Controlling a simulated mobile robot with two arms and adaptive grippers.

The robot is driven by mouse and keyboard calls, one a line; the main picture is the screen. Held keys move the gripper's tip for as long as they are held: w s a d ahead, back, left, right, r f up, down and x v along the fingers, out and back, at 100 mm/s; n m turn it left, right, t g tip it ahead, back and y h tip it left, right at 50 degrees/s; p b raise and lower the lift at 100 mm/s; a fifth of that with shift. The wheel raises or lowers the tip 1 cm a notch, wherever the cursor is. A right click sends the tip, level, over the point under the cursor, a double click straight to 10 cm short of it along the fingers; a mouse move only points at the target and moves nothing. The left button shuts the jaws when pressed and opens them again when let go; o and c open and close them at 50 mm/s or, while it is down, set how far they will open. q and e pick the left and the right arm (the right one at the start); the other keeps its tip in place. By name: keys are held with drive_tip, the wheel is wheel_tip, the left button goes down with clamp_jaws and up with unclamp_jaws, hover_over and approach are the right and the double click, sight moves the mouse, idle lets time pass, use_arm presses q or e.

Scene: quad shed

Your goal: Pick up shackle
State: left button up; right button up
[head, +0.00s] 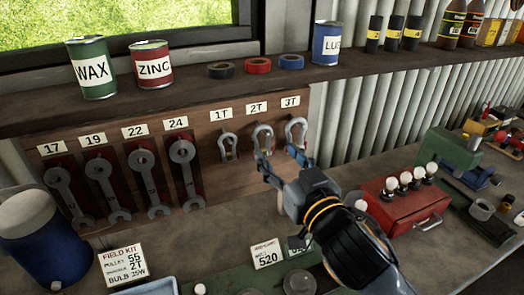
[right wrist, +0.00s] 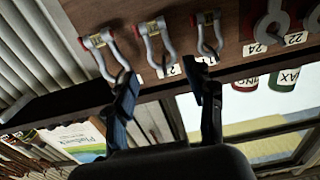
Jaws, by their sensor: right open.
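Three shackles hang on the brown wall board under labels: the 1T shackle (head: 229,147), the 2T shackle (head: 262,138) and the 3T shackle (head: 297,131). My right gripper (head: 281,164) is open and empty, just below and in front of the 2T and 3T shackles. In the upside-down right wrist view, the 2T shackle (right wrist: 158,48) lies between the lines of the open fingers (right wrist: 166,88). The 3T shackle (right wrist: 101,45) is near the left finger, the 1T shackle (right wrist: 208,38) near the right. Contact cannot be told. My left gripper is not visible.
A card (head: 124,262) reads "Field kit", with 55, 2T and 35W. Several wrenches (head: 149,182) hang left of the shackles. A shelf (head: 190,83) with cans and tape rolls runs above. A red box (head: 405,212) with bulbs stands right on the bench.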

sight(263, 132)
drive_tip(key=p+x, duration=0.1)
drive_tip(key=x, duration=0.1)
drive_tip(key=p+x, duration=0.1)
drive_tip(key=x, duration=0.2)
drive_tip(key=p+x, duration=0.1)
drive_tip(key=x, duration=0.1)
drive_tip(key=shift+w+a+r, duration=0.2)
drive_tip(key=shift+w+r, duration=0.1)
drive_tip(key=shift+w, duration=0.05)
drive_tip(key=shift+w+a+f, duration=0.1)
drive_tip(key=shift+w+a, duration=0.05)
drive_tip(key=shift+w, duration=0.05)
use_arm(q)
drive_tip(key=w+r, duration=0.1)
drive_tip(key=r, duration=0.1)
drive_tip(key=w+a+r, duration=0.1)
drive_tip(key=w, duration=0.1)
drive_tip(key=shift+r, duration=0.4)
use_arm(e)
drive_tip(key=c, duration=0.9)
drive_tip(key=shift+c, duration=0.4)
